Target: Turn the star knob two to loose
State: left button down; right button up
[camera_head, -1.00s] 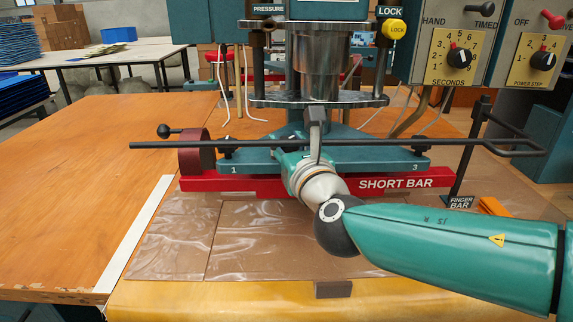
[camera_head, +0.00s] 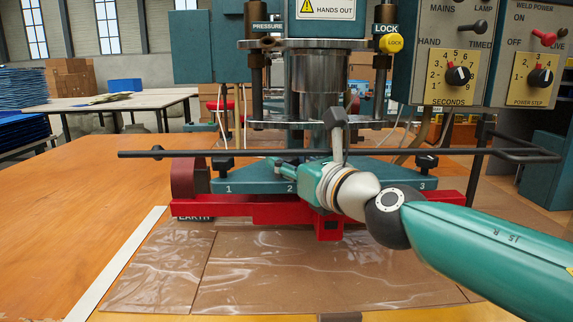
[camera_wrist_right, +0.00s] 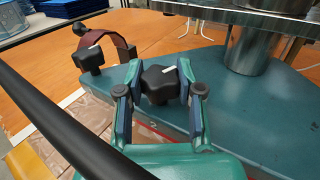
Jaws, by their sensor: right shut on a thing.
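Star knob two (camera_wrist_right: 158,84) is a dark lobed knob with a white mark on top, above the number 2 on the teal clamp plate (camera_head: 255,182). In the right wrist view, the two fingers of my right gripper (camera_wrist_right: 160,88) are closed on the knob from both sides. In the head view, my right gripper (camera_head: 298,170) reaches to the plate's middle and hides the knob. Star knob one (camera_head: 223,163) and star knob three (camera_head: 427,161) stand free at the plate's ends. My left gripper is out of view.
A long dark rod (camera_head: 185,153) crosses in front of the press column (camera_head: 316,90), close to my right gripper. A red bar (camera_head: 262,209) lies below the plate. The control box (camera_head: 493,55) hangs at right. The wooden table (camera_head: 90,190) is clear at left.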

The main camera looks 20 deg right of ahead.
jog(key=o, duration=1.2)
jog(key=shift+c, duration=0.2)
jog(key=v, duration=0.7)
jog(key=shift+s, duration=0.15)
jog(key=shift+d+f, duration=0.1)
